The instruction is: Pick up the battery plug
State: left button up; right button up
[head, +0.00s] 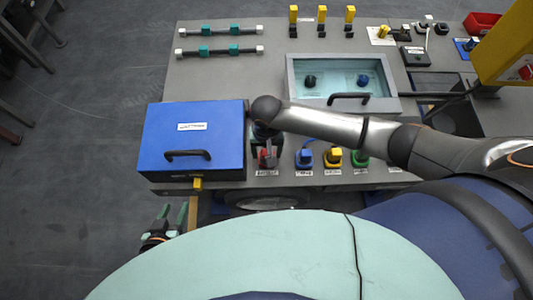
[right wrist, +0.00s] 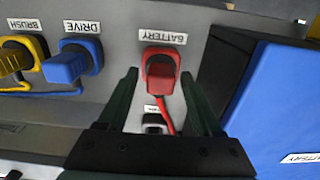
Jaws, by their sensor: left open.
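The red battery plug (right wrist: 160,82) sits in a red-rimmed holder below a white BATTERY label (right wrist: 163,37), with a red cable running down from it. My right gripper (right wrist: 160,72) is open, its dark green fingers on either side of the plug with gaps showing. In the head view the red plug (head: 267,160) stands on the front panel, partly hidden by my right gripper above it. My left gripper (head: 157,229) is open and empty at the lower left, off the bench, far from the plug.
A blue box (head: 193,125) with a black handle stands left of the battery plug. Blue (head: 304,158), yellow (head: 333,157) and green (head: 359,158) plugs line up to its right. A glass-lidded tray (head: 345,60) lies behind.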

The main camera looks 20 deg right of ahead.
grip_shut()
dwell(0.3)
dwell(0.3)
